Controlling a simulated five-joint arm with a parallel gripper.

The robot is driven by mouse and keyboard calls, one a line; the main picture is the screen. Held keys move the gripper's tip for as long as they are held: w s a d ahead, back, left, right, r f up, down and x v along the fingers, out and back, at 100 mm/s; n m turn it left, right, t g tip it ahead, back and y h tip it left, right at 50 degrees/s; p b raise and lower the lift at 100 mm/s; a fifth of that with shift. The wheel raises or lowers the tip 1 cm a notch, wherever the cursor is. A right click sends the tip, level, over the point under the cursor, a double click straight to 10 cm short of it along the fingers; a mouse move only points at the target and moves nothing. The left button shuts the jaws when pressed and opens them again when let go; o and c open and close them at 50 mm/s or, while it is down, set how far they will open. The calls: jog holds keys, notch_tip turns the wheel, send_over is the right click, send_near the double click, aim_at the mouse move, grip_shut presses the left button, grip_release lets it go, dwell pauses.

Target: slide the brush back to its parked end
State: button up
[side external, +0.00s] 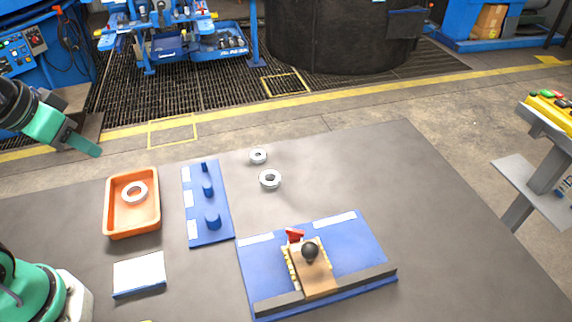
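The brush (316,280) is a light wooden block with pale bristles along its left side and a black ball knob on top. It sits around the middle of a blue board (366,247), with its near end over a dark rail (353,281) along the board's front. A small red piece (294,235) shows at the brush's far end; whether it is attached is unclear. My gripper (97,152) is at the upper left, well away from the brush and touching nothing visible. Its finger gap is not clear.
An orange tray (151,227) holding a metal ring stands at the left. Right of it is a blue board (222,228) with several upright pegs. Two loose metal rings (270,179) lie behind. A white-topped block (139,269) lies at the front left. The table's right side is clear.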

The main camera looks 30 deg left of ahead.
jog(key=o, duration=0.3)
jog(key=shift+o, duration=0.2)
jog(key=n+g+h, duration=0.2)
jog(key=n+g, duration=0.2)
jog(key=n, duration=0.3)
send_over(309, 245)
jog(key=a, duration=0.1)
jog(key=s+a+x, duration=0.1)
jog(key=a+x, duration=0.1)
jog(key=x, duration=0.7)
jog(key=shift+s+f, duration=0.4)
jog(key=shift+s, duration=0.15)
jog(key=shift+f, duration=0.1)
jog(key=shift+x, duration=3.85)
jog(key=shift+s, duration=0.1)
